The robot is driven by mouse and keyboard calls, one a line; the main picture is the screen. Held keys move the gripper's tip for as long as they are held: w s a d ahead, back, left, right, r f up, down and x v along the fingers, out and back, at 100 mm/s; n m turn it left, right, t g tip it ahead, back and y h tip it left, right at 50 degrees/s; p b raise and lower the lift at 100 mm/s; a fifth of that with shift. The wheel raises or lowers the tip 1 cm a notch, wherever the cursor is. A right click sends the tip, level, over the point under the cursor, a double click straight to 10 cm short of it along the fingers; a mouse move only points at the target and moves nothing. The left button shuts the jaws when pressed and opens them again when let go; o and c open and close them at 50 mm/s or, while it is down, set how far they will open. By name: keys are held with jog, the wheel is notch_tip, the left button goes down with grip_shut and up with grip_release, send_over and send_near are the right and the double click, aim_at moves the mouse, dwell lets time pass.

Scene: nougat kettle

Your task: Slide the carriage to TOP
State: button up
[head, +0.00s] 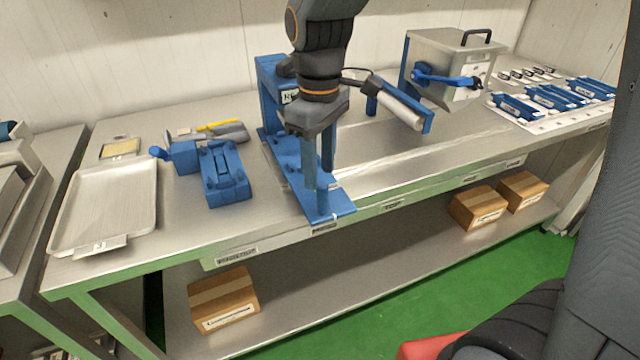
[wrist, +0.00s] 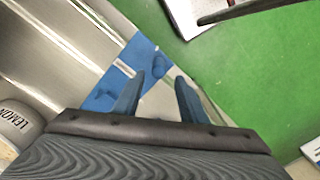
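The carriage is a blue frame (head: 272,100) standing across the steel bench, with a flat blue plate (head: 334,203) reaching the bench's front edge. Its front end is beside a small edge label (head: 325,229); the label reading TOP (head: 393,205) is further right along the edge. In the wrist view the blue plate (wrist: 118,84) carries a small blue knob (wrist: 159,68). My gripper (head: 317,184) points down over the plate's front part. In the wrist view its fingers (wrist: 160,78) are apart, with the knob near and between their tips; contact cannot be told.
A blue clamp-like fixture (head: 225,180) and a metal tray (head: 108,207) are left of the carriage. A grey cylinder on a blue holder (head: 398,105) and a steel box with a blue lever (head: 450,65) stand right. The bench front below TOP looks clear.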

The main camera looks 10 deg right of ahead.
aim_at(322, 184)
jog(key=f, duration=0.4)
jog(key=f+p, duration=0.1)
jog(key=f, duration=0.1)
jog(key=shift+d+f, duration=0.3)
jog(key=shift+f, duration=0.1)
grip_shut()
